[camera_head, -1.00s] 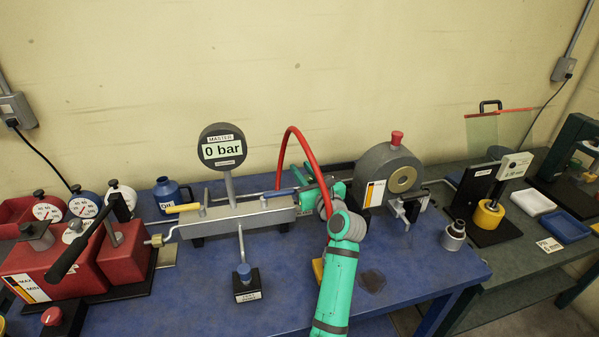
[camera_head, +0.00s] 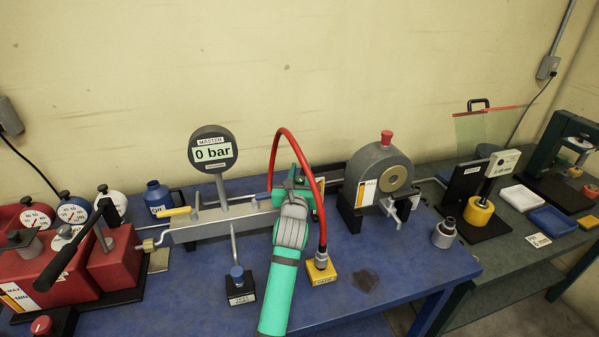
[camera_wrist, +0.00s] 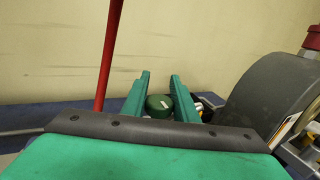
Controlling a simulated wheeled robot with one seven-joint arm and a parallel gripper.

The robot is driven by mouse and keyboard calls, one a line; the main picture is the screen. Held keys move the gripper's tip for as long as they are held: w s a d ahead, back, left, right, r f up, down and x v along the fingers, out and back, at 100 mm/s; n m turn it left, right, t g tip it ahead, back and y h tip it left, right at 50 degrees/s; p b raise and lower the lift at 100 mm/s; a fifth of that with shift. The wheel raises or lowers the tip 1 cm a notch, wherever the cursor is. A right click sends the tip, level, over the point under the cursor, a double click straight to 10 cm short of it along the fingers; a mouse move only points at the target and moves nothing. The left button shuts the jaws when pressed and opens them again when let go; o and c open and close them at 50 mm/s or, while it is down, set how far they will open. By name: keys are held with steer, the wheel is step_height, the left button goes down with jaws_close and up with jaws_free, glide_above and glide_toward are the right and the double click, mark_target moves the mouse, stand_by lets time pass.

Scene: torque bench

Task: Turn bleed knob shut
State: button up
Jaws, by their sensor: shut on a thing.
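The bleed knob, a dark green round knob with a pale mark (camera_wrist: 159,106), sits between the two green fingers of my gripper (camera_wrist: 160,78) in the wrist view. My gripper is shut on it. In the head view my gripper (camera_head: 298,180) is at the right end of the grey manifold bar (camera_head: 225,226), and the knob is hidden behind it.
A red hose (camera_head: 318,185) arches over my gripper down to a yellow block (camera_head: 321,274); it also shows in the wrist view (camera_wrist: 107,55). A grey round housing (camera_head: 362,160) stands to the right. A red pump unit (camera_head: 115,258) is at left. The bench front is mostly clear.

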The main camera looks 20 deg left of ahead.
mark_target(298, 182)
steer(key=shift+f+h, duration=0.15)
steer(key=shift+h, duration=0.15)
steer(key=o, duration=1.1)
steer(key=shift+c, duration=0.2)
steer(key=s, duration=0.3)
steer(key=s+d, duration=0.1)
steer(key=s, duration=0.3)
steer(key=s+d, duration=0.1)
steer(key=s, duration=0.2)
steer(key=shift+s, duration=0.35)
steer(key=shift+c, duration=0.3)
